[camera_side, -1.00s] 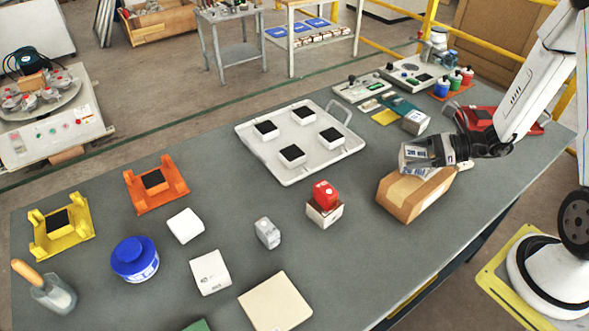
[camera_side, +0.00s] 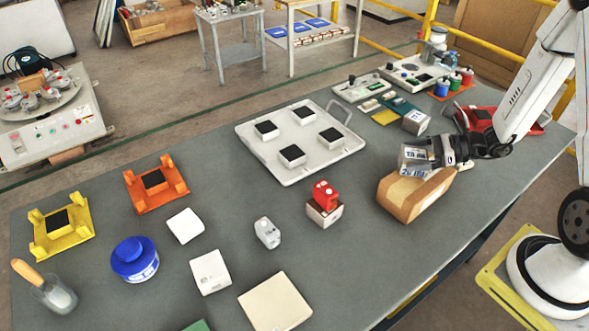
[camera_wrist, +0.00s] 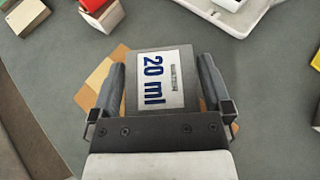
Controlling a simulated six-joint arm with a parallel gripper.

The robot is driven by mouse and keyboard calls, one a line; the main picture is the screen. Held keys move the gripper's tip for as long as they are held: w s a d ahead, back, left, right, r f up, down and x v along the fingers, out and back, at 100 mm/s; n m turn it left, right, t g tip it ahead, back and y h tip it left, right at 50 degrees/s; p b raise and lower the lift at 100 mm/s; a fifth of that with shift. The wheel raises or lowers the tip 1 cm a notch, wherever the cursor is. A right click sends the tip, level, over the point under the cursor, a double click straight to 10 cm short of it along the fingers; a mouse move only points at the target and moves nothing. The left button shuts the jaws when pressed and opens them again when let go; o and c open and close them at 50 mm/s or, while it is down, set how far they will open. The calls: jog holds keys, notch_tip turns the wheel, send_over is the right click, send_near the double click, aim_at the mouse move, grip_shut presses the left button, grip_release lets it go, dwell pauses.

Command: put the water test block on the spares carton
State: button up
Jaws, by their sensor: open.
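The water test block is a grey block with a white "20 ml" label (camera_wrist: 160,80). In the side view the block (camera_side: 414,160) is over the upper end of the brown spares carton (camera_side: 405,197) and appears to rest on its top. My gripper (camera_side: 425,155) is open, with its fingers still around the block. In the wrist view my gripper (camera_wrist: 160,85) has one finger on each side of the block. Parts of the carton (camera_wrist: 95,72) show around the block and fingers. The contact beneath the block is hidden.
A red block (camera_side: 325,194) in a small open box stands left of the carton. Behind are a white tray (camera_side: 290,177) with several dark-topped blocks and another grey block (camera_side: 416,122). The table's front edge is close to the carton.

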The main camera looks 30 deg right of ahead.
jog(key=v, duration=1.2)
jog(key=shift+f, duration=0.1)
dwell(0.5)
jog(key=a+n+g+h, duration=0.2)
jog(key=a+n, duration=0.3)
jog(key=n, duration=0.3)
jog(key=w+a+n+g+h, duration=0.1)
jog(key=a+n+h, duration=0.3)
jog(key=n, duration=0.5)
jog(key=a+r+n+g+h, duration=0.1)
jog(key=a+n+g+h, duration=0.2)
jog(key=a+n, duration=0.4)
jog(key=shift+w+a+n+g, duration=0.1)
jog(key=shift+w+n+g, duration=0.2)
jog(key=shift+n+g, duration=0.55)
jog(key=shift+w+a+r+n+t, duration=0.2)
jog(key=shift+a+n+t, duration=0.1)
jog(key=shift+n+t, duration=0.25)
